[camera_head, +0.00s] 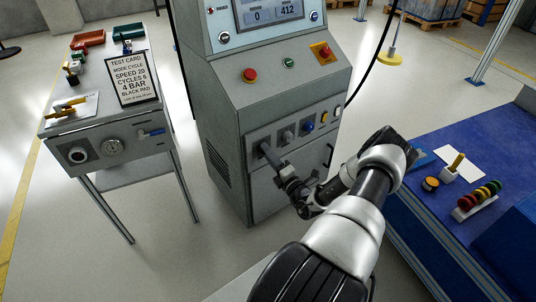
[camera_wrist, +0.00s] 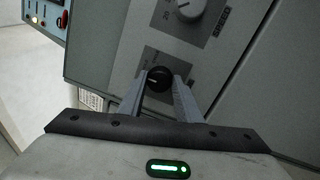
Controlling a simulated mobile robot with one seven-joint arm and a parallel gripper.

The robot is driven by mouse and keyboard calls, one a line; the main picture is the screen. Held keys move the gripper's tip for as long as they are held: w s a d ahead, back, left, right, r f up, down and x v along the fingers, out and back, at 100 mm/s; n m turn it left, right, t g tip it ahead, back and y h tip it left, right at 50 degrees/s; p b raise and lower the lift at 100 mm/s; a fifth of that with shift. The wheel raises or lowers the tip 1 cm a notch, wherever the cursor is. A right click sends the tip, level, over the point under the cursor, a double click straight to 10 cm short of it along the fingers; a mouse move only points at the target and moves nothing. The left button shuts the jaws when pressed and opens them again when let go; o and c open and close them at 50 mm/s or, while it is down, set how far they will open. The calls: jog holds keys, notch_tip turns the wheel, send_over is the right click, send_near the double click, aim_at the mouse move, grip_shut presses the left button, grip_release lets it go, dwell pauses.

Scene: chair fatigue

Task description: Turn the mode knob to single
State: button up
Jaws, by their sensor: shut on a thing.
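The black knob (camera_wrist: 158,79) sits on a grey label plate on the machine's front panel, with a white pointer line on its face. I take it to be the mode knob; its mode labels are hidden or unreadable. My gripper (camera_wrist: 160,86) has its two fingers on either side of this knob and is shut on it. In the head view my gripper (camera_head: 266,152) reaches the left end of the lower control row and covers the knob there.
A pale knob (camera_wrist: 190,8) with a "20" marking is beside the held one. The machine (camera_head: 225,110) has red buttons above. A test card (camera_head: 133,78) reading "MODE CYCLE" stands on the left side table (camera_head: 95,150). A blue bench (camera_head: 425,215) is at right, close to my arm.

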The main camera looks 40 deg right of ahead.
jog(key=shift+n+y, duration=0.3)
jog(key=shift+n, duration=1.5)
jog(key=o, duration=1)
jog(key=shift+o, duration=0.2)
jog(key=s+f+p, duration=0.2)
jog(key=s, duration=1.5)
jog(key=shift+s+a, duration=0.2)
jog(key=shift+a, duration=0.2)
jog(key=shift+r+n, duration=0.1)
jog(key=shift+n, duration=0.2)
